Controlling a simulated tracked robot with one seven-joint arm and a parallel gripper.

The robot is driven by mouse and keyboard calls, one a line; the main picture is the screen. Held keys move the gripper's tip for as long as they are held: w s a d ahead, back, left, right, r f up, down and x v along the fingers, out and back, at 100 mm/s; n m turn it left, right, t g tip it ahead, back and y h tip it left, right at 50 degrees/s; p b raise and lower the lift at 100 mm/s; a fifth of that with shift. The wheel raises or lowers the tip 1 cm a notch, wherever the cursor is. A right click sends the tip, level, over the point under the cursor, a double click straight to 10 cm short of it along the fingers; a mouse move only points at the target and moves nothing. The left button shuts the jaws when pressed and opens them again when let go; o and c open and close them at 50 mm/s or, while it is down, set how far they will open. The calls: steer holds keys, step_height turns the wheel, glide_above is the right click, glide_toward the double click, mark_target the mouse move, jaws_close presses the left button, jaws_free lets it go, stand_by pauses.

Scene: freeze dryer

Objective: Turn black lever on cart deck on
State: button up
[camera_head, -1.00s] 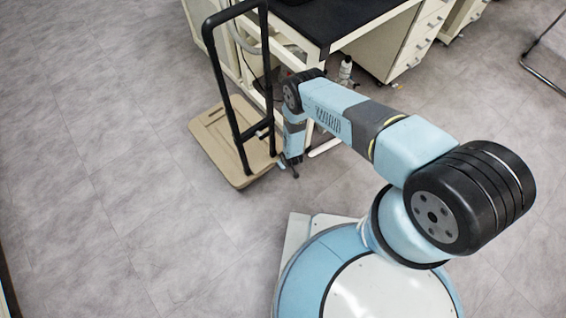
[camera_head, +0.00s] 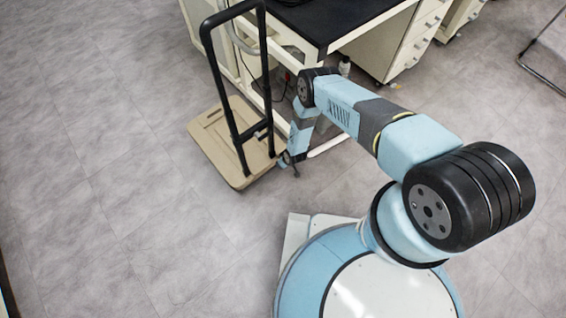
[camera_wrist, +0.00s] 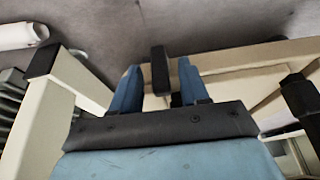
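The cart has a tan deck (camera_head: 212,140) and a black upright handle frame (camera_head: 225,85). In the wrist view, the tan deck (camera_wrist: 225,88) lies beyond my gripper (camera_wrist: 160,78). A black lever (camera_wrist: 160,68) stands in the gap between my two blue fingers. The fingers are spread apart, with a visible gap on each side of the lever. In the head view, my gripper (camera_head: 289,161) is low by the deck's right edge. The lever cannot be made out clearly there.
A black post (camera_wrist: 300,95) of the cart frame rises right of my gripper in the wrist view. A cream bench leg (camera_wrist: 38,120) is close on the left. The black-topped bench (camera_head: 325,20) stands behind the cart. Floor left of the cart is clear.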

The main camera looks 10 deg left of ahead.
steer(key=v, duration=1.3)
steer(key=shift+d+r, duration=0.2)
steer(key=shift+r, duration=0.05)
steer(key=shift+s, duration=0.1)
stand_by(0.3)
